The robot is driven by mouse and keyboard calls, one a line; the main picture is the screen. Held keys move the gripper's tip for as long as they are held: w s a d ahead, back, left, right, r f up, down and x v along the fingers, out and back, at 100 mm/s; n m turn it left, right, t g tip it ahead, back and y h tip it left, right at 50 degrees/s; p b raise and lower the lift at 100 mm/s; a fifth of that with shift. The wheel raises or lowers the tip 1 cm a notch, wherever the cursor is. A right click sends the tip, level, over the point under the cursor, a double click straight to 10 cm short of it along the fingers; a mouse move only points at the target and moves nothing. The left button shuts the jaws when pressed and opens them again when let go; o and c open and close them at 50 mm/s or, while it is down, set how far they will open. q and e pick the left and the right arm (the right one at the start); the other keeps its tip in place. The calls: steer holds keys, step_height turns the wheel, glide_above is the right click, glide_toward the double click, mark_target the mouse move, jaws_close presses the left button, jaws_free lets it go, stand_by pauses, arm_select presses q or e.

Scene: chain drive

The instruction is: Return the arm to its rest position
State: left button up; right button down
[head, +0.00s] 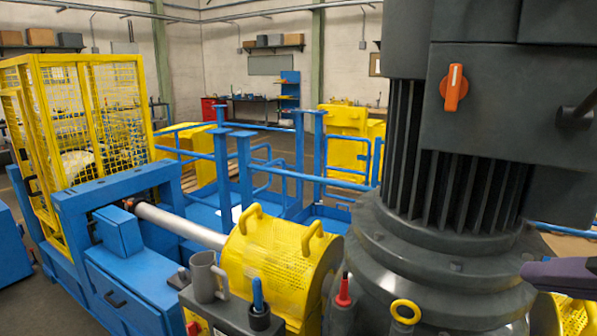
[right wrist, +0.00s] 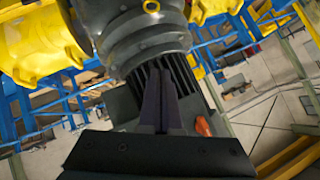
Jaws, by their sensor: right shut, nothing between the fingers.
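My right gripper (right wrist: 157,82) is shut and empty in the right wrist view, with its dark fingers together in front of the large grey motor (right wrist: 145,40). In the head view a dark purple part of the right gripper (head: 555,275) enters at the right edge, beside the lower part of the motor (head: 440,230). The wrist picture is turned over, so the motor's flange lies at its top. Whether the fingers touch the motor I cannot tell. My left gripper is not in view.
The motor carries an orange switch (head: 454,87). A yellow perforated guard (head: 270,265) covers a shaft (head: 180,224) to its left. A grey mug (head: 205,277) and a screwdriver (head: 258,295) stand in front. Blue railings (head: 243,170) and a yellow cage (head: 90,120) lie behind.

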steer(key=s+a+f+n+g+y, duration=0.25)
steer(key=s+f+n+g, duration=0.45)
steer(key=s+f+n, duration=0.75)
step_height(320, 180, up, 15)
steer(key=s+m+p, duration=0.2)
steer(key=m+p, duration=0.2)
steer(key=p, duration=0.9)
steer(key=shift+a+h, duration=0.2)
steer(key=shift+h, duration=0.25)
steer(key=shift+f, duration=0.1)
